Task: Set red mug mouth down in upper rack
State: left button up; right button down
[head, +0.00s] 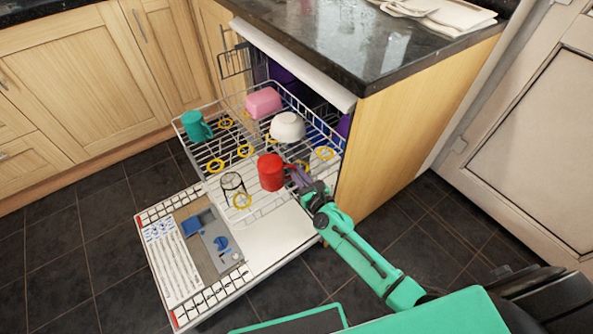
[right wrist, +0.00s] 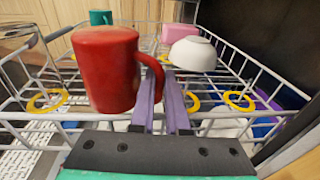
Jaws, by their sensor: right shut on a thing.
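The red mug (head: 270,172) is upright-axised at the front part of the pulled-out upper rack (head: 208,166), in the head view. In the right wrist view the mug (right wrist: 106,72) stands left of the fingers, with its handle toward them. My right gripper (head: 302,179) is shut on the handle; its purple fingers also show in the right wrist view (right wrist: 165,105). The mug's upper end looks plain red, but I cannot tell surely whether it is base or mouth. Whether its lower end touches the wires is unclear. My left gripper is out of view.
The rack holds a teal mug (head: 197,127), a pink item (head: 263,102), a white bowl (head: 287,127), a clear glass (head: 232,182) and several yellow rings (head: 325,153). The dishwasher door (head: 290,228) lies open below. The granite counter (head: 345,48) overhangs behind.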

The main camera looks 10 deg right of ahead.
jog(key=c, duration=0.8)
grip_release()
jog(key=shift+s+f, duration=0.1)
jog(key=shift+f, duration=0.2)
jog(key=shift+c, duration=0.2)
jog(key=shift+s+f, duration=0.1)
jog(key=shift+f, duration=0.05)
jog(key=shift+s, duration=0.4)
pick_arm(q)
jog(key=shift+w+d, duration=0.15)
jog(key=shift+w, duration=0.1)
pick_arm(e)
jog(key=r+v, duration=0.1)
jog(key=v, duration=1.2)
jog(key=shift+d, duration=0.25)
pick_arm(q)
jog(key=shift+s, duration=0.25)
